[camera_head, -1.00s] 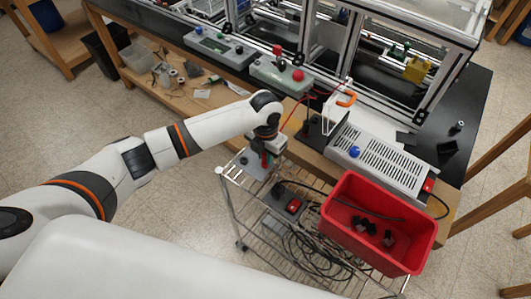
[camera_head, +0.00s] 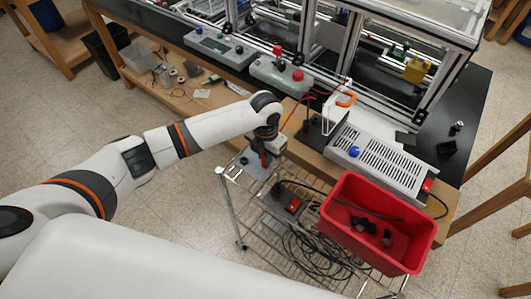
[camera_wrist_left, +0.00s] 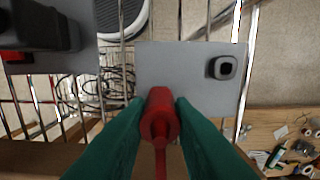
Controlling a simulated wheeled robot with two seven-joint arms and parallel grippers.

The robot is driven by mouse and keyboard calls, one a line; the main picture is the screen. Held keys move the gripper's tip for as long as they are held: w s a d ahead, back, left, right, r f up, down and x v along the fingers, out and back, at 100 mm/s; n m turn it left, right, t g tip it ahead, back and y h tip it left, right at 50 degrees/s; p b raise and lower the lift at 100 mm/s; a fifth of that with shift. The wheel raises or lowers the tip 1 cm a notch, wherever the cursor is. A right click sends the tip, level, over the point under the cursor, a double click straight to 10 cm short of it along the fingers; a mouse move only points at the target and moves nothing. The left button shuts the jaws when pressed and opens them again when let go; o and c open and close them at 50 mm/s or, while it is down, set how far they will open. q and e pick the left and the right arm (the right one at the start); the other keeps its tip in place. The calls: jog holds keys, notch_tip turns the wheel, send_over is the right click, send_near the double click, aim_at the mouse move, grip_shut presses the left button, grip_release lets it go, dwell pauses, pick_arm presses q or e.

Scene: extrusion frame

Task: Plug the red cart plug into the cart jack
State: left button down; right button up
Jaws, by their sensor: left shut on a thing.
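The red cart plug (camera_wrist_left: 160,118) is between the green fingers of my left gripper (camera_wrist_left: 158,106) in the left wrist view, with its red lead running back toward the camera. My left gripper (camera_head: 266,157) is shut on it and points down over the cart in the head view. A grey plate (camera_wrist_left: 172,82) lies below the plug. The cart jack, a black square-collared socket (camera_wrist_left: 223,67), stands on this plate, up and to the right of the plug in the wrist view. The plug and jack are apart. My right gripper is not in view.
The wire cart (camera_head: 232,205) holds a black box with a red switch (camera_head: 293,205) and coiled black cables (camera_head: 320,250). A red bin (camera_head: 345,225) with black parts stands to the right. The wooden bench (camera_head: 290,118) borders the cart behind.

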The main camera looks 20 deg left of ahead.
pick_arm(q)
jog(key=shift+f, duration=0.15)
dwell(0.5)
jog(key=c, duration=1.2)
grip_release()
jog(key=shift+o, duration=0.2)
notch_tip(320, 180, up, 12)
jog(key=b, duration=0.2)
jog(key=shift+b, duration=0.3)
